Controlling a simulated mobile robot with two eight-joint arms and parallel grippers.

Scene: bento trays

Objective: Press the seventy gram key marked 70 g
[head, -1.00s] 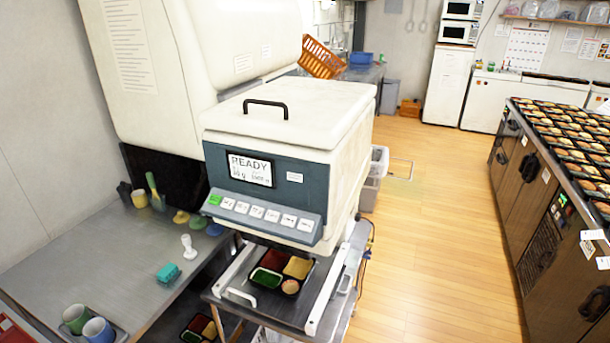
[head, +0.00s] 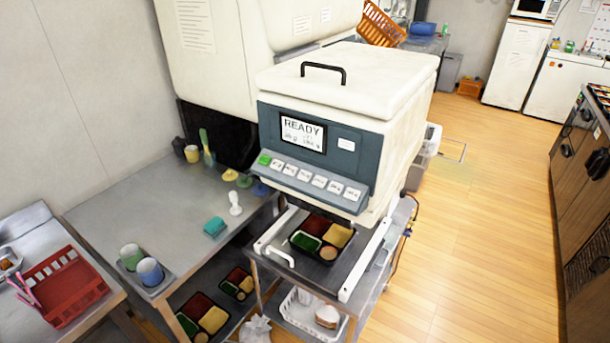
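The white and blue-grey machine (head: 340,85) stands in the middle of the head view. Its screen (head: 303,133) reads READY, with a smaller line below that I cannot read. A sloped panel (head: 311,195) under the screen holds a green key (head: 264,160) at the left and a row of several white keys (head: 305,175). The marks on the white keys are too small to read, so I cannot tell which is 70 g. A filled bento tray (head: 320,238) sits below the panel. Neither gripper is in view.
A steel table (head: 160,220) at the left carries cups (head: 150,270), a teal sponge (head: 215,227) and a white stamp-like object (head: 235,203). A red basket (head: 65,285) is at the lower left. Wooden floor (head: 480,220) is clear at the right.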

